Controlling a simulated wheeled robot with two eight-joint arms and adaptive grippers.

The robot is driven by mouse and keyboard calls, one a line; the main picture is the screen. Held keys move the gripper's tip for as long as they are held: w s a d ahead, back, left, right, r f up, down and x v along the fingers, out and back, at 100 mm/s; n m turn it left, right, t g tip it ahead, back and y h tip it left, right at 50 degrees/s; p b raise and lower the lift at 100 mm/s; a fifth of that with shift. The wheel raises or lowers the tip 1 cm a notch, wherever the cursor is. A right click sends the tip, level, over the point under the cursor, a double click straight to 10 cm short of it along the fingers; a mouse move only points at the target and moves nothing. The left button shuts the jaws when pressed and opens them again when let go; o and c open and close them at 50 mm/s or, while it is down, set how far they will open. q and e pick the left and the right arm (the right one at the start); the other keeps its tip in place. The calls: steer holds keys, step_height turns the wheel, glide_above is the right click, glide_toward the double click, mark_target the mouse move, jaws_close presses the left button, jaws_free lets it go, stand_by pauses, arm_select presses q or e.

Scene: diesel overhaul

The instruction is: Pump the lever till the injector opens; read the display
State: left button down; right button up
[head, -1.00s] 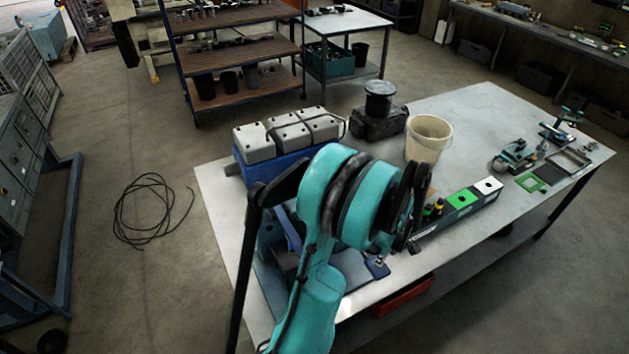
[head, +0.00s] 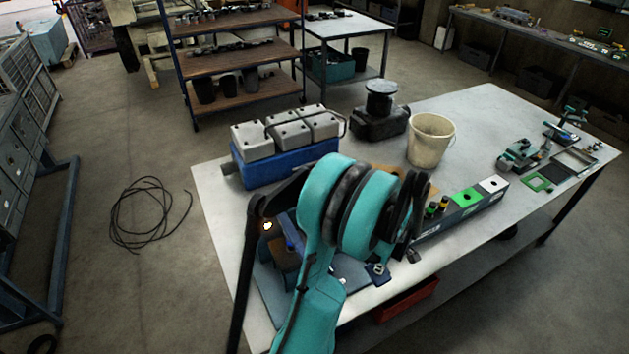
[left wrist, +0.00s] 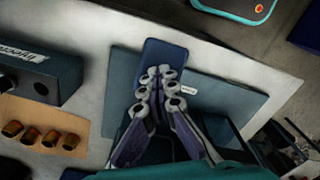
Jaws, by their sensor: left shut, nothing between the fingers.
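My left gripper (left wrist: 158,85) shows in the left wrist view, fingers together with nothing between them, over a blue part on a blue-grey base plate (left wrist: 228,105). I cannot tell whether the fingertips touch it. In the head view my teal left arm covers much of the blue tester stand (head: 352,278) at the table's near left corner. A long dark bar (head: 247,270) slopes down left of the arm; I cannot tell whether it is the pump lever. The injector and a readable display cannot be made out. My right gripper is not in view.
On the table (head: 480,130) are a blue case with grey blocks (head: 285,165), a cream bucket (head: 430,142), a black machine (head: 380,115) and a long dark box (head: 462,212). A red tray (head: 408,300) sits below. Cable (head: 148,215) lies coiled on the floor.

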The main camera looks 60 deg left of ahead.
arm_select(q)
step_height(320, 180, down, 2)
steer(key=shift+a+f+b, duration=0.1)
steer(key=shift+f+b, duration=0.05)
steer(key=shift+b, duration=0.7)
steer(key=r+p, duration=0.2)
steer(key=r, duration=0.1)
steer(key=r+p, duration=0.4)
steer(key=r, duration=0.1)
steer(key=shift+d+r, duration=0.35)
steer(key=shift+d, duration=0.05)
steer(key=shift+f, duration=0.1)
steer(key=shift+f, duration=0.1)
steer(key=f+b, duration=0.2)
steer(key=f, duration=0.1)
steer(key=f+b, duration=0.2)
steer(key=b, duration=0.1)
steer(key=f+b, duration=0.3)
steer(key=shift+a+f, duration=0.25)
steer(key=shift+f, duration=0.05)
steer(key=r+p, duration=0.3)
steer(key=r, duration=0.2)
steer(key=r+p, duration=0.2)
steer(key=r, duration=0.1)
steer(key=shift+d+r+p, duration=0.1)
steer(key=shift+d+p, duration=0.2)
steer(key=shift+d, duration=0.05)
steer(key=shift+r, duration=0.35)
